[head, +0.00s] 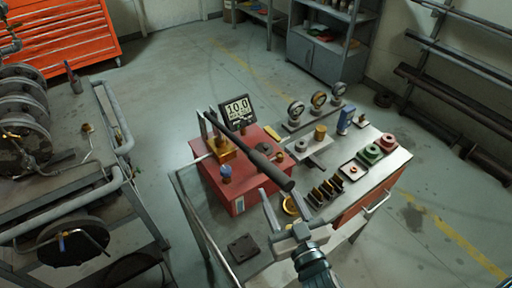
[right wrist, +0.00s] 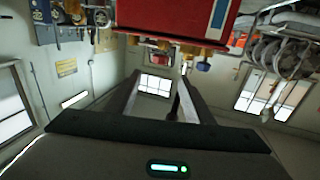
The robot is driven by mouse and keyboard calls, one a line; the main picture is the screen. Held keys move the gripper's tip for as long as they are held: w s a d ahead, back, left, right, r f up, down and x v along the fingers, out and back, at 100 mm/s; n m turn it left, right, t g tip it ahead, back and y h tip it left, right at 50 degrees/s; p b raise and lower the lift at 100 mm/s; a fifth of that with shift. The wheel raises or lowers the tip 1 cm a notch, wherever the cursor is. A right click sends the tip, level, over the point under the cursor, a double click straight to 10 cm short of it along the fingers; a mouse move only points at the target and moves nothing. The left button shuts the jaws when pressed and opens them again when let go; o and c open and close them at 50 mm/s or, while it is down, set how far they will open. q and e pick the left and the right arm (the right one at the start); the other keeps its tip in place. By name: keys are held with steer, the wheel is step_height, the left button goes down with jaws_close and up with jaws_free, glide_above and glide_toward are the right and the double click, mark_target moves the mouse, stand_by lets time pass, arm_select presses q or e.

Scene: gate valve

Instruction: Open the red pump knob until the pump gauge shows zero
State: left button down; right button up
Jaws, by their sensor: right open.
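The red pump (head: 262,140) sits on the metal workbench, with a black lever (head: 262,164) slanting across its top. Its gauge (head: 238,108) reads about 10.0. A blue knob (head: 226,173) is on the pump's near-left side; I cannot make out a red knob on the pump. My right gripper (head: 281,203) is open and empty, in front of the pump and below the lever's end. My left gripper is out of view.
Right of the pump are small gauges (head: 296,110), a row of dark fittings (head: 325,191), and red (head: 388,141) and green (head: 370,154) round parts. A black plate (head: 243,248) lies at the bench's near left. A cart with reels (head: 22,110) stands left.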

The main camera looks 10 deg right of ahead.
steer(key=w+p, duration=0.1)
steer(key=w, duration=0.4)
steer(key=w+a+p, duration=0.1)
steer(key=w+p, duration=0.1)
steer(key=w, duration=0.4)
steer(key=w+a+p, duration=0.1)
steer(key=w, duration=0.4)
steer(key=shift+w+a, duration=0.1)
steer(key=shift+w, duration=0.25)
steer(key=shift+c, duration=0.6)
steer(key=c, duration=0.9)
